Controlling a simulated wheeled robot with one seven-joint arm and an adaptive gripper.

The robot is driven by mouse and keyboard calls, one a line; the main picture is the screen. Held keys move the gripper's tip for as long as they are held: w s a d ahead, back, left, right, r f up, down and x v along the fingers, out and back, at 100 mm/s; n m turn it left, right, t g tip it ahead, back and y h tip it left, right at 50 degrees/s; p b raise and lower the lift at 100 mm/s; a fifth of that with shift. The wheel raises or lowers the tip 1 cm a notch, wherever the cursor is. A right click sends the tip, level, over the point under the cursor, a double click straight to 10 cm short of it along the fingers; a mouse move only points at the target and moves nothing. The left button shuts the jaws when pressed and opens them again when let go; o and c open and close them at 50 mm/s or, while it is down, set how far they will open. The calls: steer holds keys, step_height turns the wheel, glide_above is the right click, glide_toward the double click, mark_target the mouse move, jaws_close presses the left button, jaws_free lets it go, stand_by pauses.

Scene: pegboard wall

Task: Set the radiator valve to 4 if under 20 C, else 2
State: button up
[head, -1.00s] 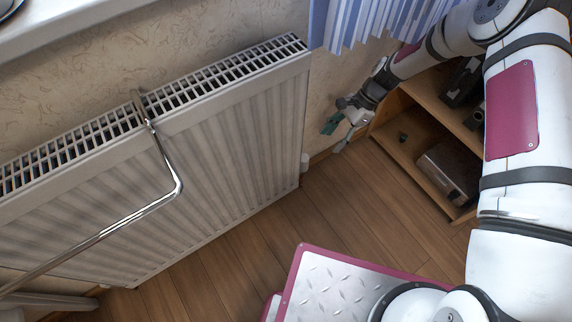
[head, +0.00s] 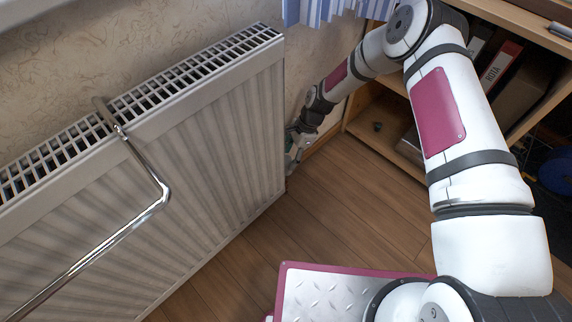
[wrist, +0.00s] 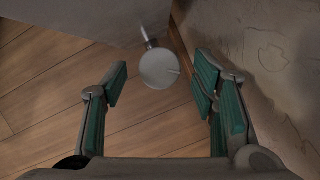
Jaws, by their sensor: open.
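The radiator (head: 215,140) stands against the wall at left in the head view. Its valve (wrist: 159,69) shows in the wrist view as a pale round knob with a thin dark mark at its right edge. No numbers on it are readable. My gripper (wrist: 161,88) is open, with one green-padded finger to the left of the knob and one to the right, both apart from it. In the head view my gripper (head: 293,150) is low beside the radiator's right end, and I cannot make out the valve there. No temperature reading shows.
A chrome pipe-like rail (head: 145,218) hangs over the radiator. The wall (wrist: 245,65) is close to the right finger. The wooden floor (head: 335,215) is clear.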

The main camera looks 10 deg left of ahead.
steer(key=shift+b+x, duration=0.45)
steer(key=shift+x, duration=1)
steer(key=c, duration=1.1)
steer(key=shift+s+r+m+t+p, duration=0.15)
steer(key=shift+m+t+p, duration=0.35)
steer(key=shift+m+p, duration=0.75)
steer(key=shift+c, duration=0.2)
steer(key=shift+m+t+y, duration=0.3)
steer(key=shift+m+t, duration=0.1)
steer(key=shift+m, duration=0.75)
steer(key=o, duration=1.1)
steer(key=shift+o, duration=0.2)
